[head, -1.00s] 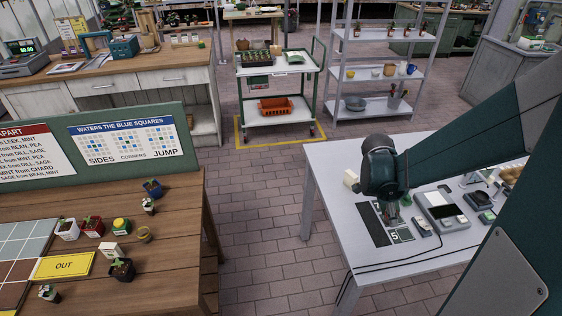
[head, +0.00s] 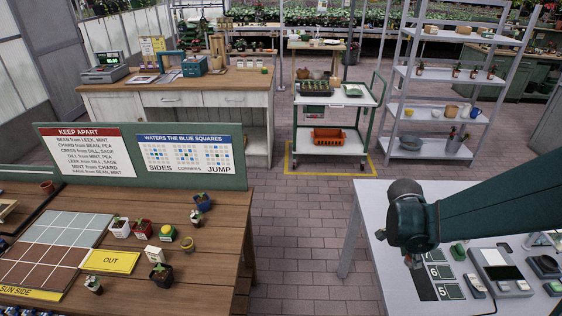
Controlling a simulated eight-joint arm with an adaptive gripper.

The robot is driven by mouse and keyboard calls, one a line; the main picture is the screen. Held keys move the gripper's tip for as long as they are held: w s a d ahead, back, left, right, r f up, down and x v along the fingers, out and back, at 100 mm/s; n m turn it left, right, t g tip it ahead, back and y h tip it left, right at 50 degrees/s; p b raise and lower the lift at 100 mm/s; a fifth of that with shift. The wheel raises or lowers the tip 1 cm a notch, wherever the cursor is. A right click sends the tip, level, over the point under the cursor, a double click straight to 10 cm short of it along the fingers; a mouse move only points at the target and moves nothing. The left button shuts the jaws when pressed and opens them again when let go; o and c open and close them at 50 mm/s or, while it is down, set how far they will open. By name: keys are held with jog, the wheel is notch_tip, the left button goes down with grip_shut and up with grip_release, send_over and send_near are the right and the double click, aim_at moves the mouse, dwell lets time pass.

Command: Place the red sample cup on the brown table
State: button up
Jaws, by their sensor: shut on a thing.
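My gripper (head: 414,262) hangs at the end of my arm over the left part of the grey-white table. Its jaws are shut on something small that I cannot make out. I cannot pick out the red sample cup with certainty; the held thing may be it. The brown table (head: 215,245) is at the left, across a floor gap from my gripper. On it a red pot with a seedling (head: 119,228) stands beside a white pot (head: 140,228).
Number cards (head: 440,271) and a scale (head: 500,272) lie on the white table.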

jog(key=w+a+n+t+y, duration=0.3)
jog(key=a+n, duration=0.5)
jog(key=a, duration=1.1)
jog(key=w+a+n+t+y, duration=0.15)
jog(key=w+a+n, duration=0.25)
jog(key=a+n, duration=0.95)
jog(key=s+a+n+g+y, duration=0.1)
jog(key=s+a+n, duration=0.2)
jog(key=a, duration=1)
jog(key=s+a+n+g+y+p, duration=0.1)
jog(key=s+a+n, duration=0.3)
jog(key=a, duration=1)
jog(key=s+a+n+g+y, duration=0.2)
jog(key=s+a+n, duration=0.2)
jog(key=s+a, duration=0.4)
jog(key=shift+s+a+r, duration=0.2)
jog(key=shift+a+r, duration=0.1)
jog(key=shift+a, duration=2.65)
jog(key=shift+y, duration=0.25)
jog(key=shift+f+b, duration=0.3)
jog(key=shift+f, duration=2.85)
jog(key=shift+f+b, duration=0.3)
jog(key=shift+f, duration=1.55)
